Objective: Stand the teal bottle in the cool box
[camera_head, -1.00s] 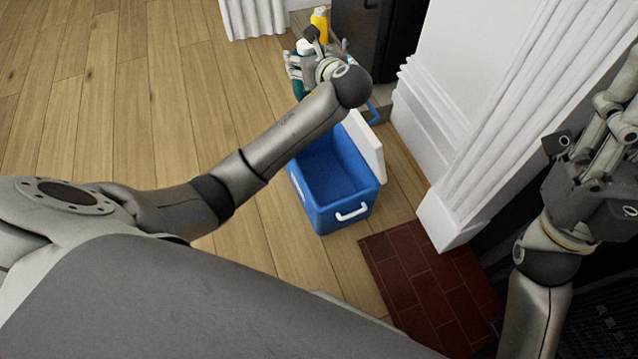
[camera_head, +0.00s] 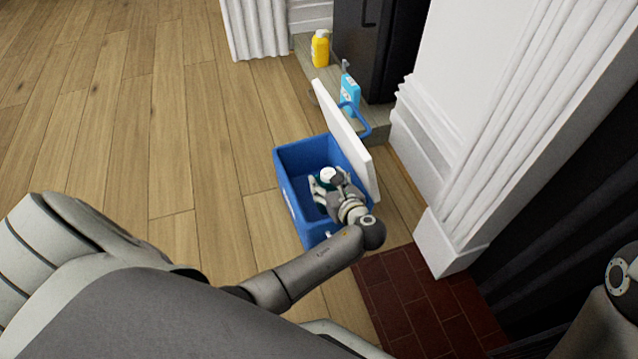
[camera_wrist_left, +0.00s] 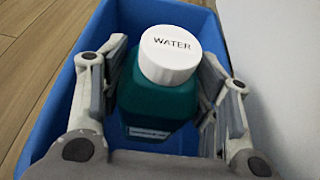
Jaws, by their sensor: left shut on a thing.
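The teal bottle (camera_head: 322,185) with a white cap is held by my left gripper (camera_head: 328,188) inside the opening of the blue cool box (camera_head: 299,158). In the left wrist view the bottle (camera_wrist_left: 160,105) stands between the two fingers of my left gripper (camera_wrist_left: 160,100), its cap marked "WATER". The blue walls of the cool box (camera_wrist_left: 75,75) surround it there. The bottle looks about upright. Its base is hidden, so I cannot tell whether it touches the box floor. The white lid (camera_head: 345,138) is open on the right. My right gripper is out of view.
A yellow bottle (camera_head: 320,48) and a light blue bottle (camera_head: 349,95) stand on a low ledge (camera_head: 303,58) behind the box. A white fluted column (camera_head: 480,150) and red brick hearth (camera_head: 415,305) lie to the right. Wooden floor is clear at left.

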